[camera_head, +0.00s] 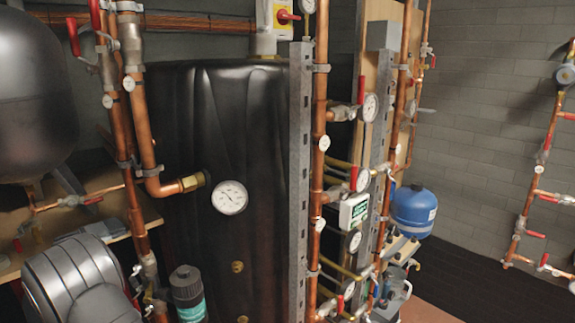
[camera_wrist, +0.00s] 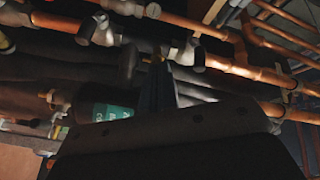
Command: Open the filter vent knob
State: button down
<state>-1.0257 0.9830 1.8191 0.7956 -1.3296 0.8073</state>
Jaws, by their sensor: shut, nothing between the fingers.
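The filter is a dark cylinder with a ridged black cap and a teal label (camera_head: 190,311), at the bottom left of the head view. A dark body with a teal label (camera_wrist: 112,112) shows left of centre in the wrist view, partly hidden behind my gripper. My gripper (camera_wrist: 156,72) reaches up from the bottom of the wrist view; its narrow fingers are shut and empty beside the labelled body. The vent knob cannot be picked out clearly in either view. The dim light hides whether my fingertips touch anything.
Copper pipes (camera_head: 137,215) with valves stand close to the filter. A black tank (camera_head: 225,120) with a round gauge (camera_head: 229,197) stands behind. In the wrist view, copper pipes (camera_wrist: 240,65) and grey fittings (camera_wrist: 97,27) crowd the space above my gripper.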

aim_at(147, 300)
jog(key=shift+x, duration=2.05)
jog(key=shift+d, duration=0.15)
jog(key=shift+w+d+f, duration=0.1)
jog(key=shift+d+f, duration=0.1)
jog(key=shift+f, duration=0.3)
jog(key=shift+d+f, duration=0.2)
jog(key=shift+f, duration=0.05)
jog(key=shift+w+d, duration=0.1)
jog(key=shift+f, duration=0.2)
